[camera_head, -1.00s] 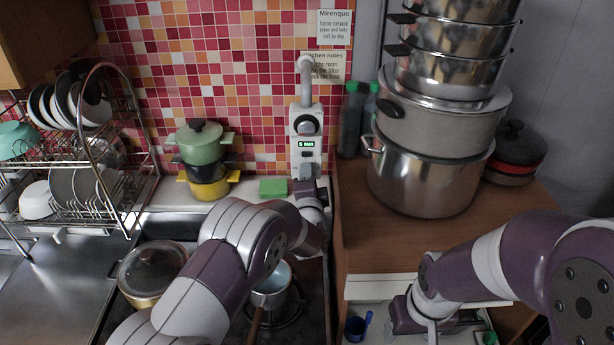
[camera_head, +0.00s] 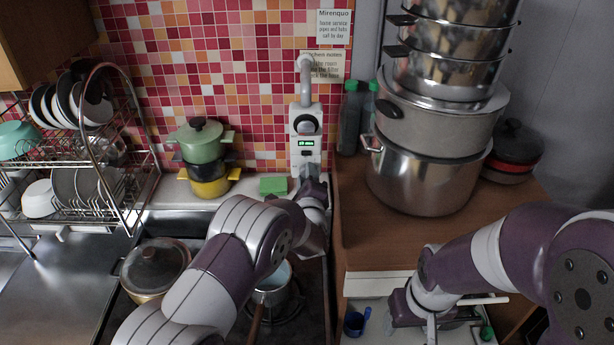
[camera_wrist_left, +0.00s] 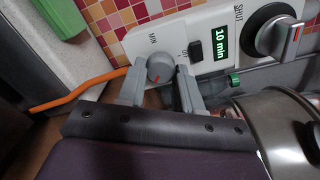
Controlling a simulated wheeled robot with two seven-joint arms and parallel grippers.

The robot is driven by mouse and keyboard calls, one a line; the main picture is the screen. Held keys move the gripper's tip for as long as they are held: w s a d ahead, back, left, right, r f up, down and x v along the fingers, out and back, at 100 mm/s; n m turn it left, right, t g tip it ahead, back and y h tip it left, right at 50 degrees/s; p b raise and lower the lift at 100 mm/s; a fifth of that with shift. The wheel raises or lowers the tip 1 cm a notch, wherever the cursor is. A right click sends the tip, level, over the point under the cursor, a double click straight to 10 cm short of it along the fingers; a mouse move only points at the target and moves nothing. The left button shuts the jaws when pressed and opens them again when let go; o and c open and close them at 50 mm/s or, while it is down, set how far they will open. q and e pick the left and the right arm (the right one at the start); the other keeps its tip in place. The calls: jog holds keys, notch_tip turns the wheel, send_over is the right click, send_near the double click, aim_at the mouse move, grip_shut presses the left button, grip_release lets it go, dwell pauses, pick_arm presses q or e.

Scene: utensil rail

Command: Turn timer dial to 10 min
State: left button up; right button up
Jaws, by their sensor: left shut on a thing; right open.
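The timer is on a white wall panel (camera_head: 306,160) with a green-lit display (camera_head: 306,143). In the left wrist view the display (camera_wrist_left: 221,43) reads "10 min". The small grey timer dial (camera_wrist_left: 160,68) has a red mark and sits beside the "MIN" label. My left gripper (camera_wrist_left: 162,76) is shut on the dial, one finger on each side. In the head view my left gripper (camera_head: 311,180) reaches the panel's lower part and hides the dial. My right gripper (camera_head: 435,325) is open, low at the right over the pale surface.
A larger knob (camera_wrist_left: 277,36) marked "SHUT" is on the same panel. An orange cable (camera_wrist_left: 80,92) runs beside my left gripper. A green sponge (camera_head: 273,186), stacked pots (camera_head: 203,160) and a saucepan (camera_head: 272,292) are near my left arm. Large steel pots (camera_head: 425,185) stand at the right.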

pick_arm(q)
jog(key=shift+f, duration=0.2)
dwell(0.3)
jog(key=o, duration=0.8)
jog(key=shift+o, duration=1.2)
jog(key=shift+d+r, duration=0.1)
jog(key=shift+s, duration=0.1)
jog(key=s+b, duration=0.3)
jog(key=s, duration=0.9)
jog(key=shift+s+d+r, duration=0.15)
jog(key=shift+s, duration=0.2)
